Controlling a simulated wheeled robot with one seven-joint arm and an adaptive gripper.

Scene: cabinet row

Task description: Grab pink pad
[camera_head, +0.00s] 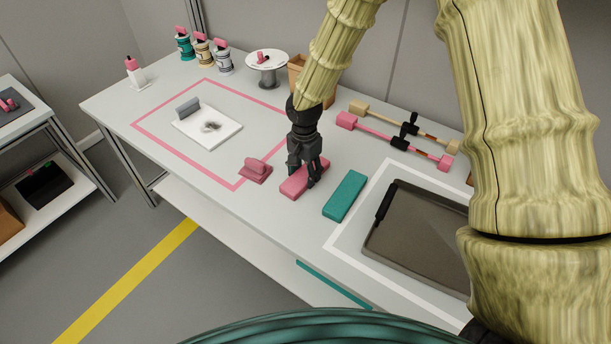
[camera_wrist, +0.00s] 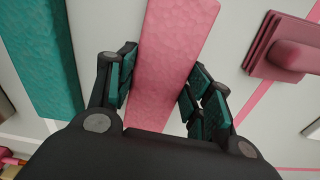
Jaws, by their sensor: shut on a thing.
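The pink pad (camera_head: 296,184) is a flat oblong block on the light grey table (camera_head: 225,193), between a teal pad and a small pink block with a handle. My gripper (camera_head: 304,178) is down over the pad from above. In the wrist view my gripper (camera_wrist: 158,100) has one finger on each long side of the pink pad (camera_wrist: 170,55). It is shut on the pad. The pad appears to lie at table level; I cannot tell whether it touches the table. The gripper body hides the pad's near end in the wrist view.
The teal pad (camera_head: 345,195) lies close at the right, the pink handled block (camera_head: 256,170) at the left. A dark tray (camera_head: 420,235) is at the right. A white board (camera_head: 207,128) lies inside a pink outline. Pink and tan bars (camera_head: 395,142) lie behind.

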